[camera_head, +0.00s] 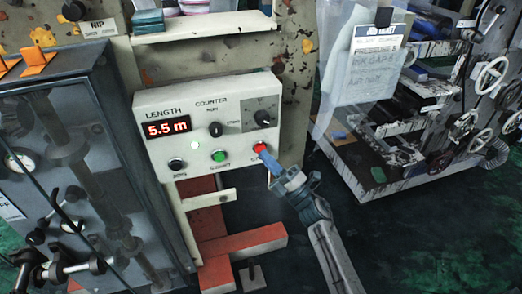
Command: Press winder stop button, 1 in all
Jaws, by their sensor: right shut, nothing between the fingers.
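The winder control box (180,105) is a pale panel with a red display reading 5.5 m. The red stop button (260,148) sits at its lower right. My right gripper (266,159) is shut and empty, its blue fingertips at or just below the red button. I cannot tell whether they touch it or press it. The label under the red button is mostly hidden by the fingers. A green button (219,155) and a black button (177,164) sit to its left on the same panel. My left gripper is not in view.
Two knobs sit above the buttons, the larger knob (262,118) close over the red one. A glass-fronted grey cabinet (150,150) stands left. A machine with handwheels (490,75) stands right. Red blocks (240,243) lie below the panel. The dark floor right of my arm is clear.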

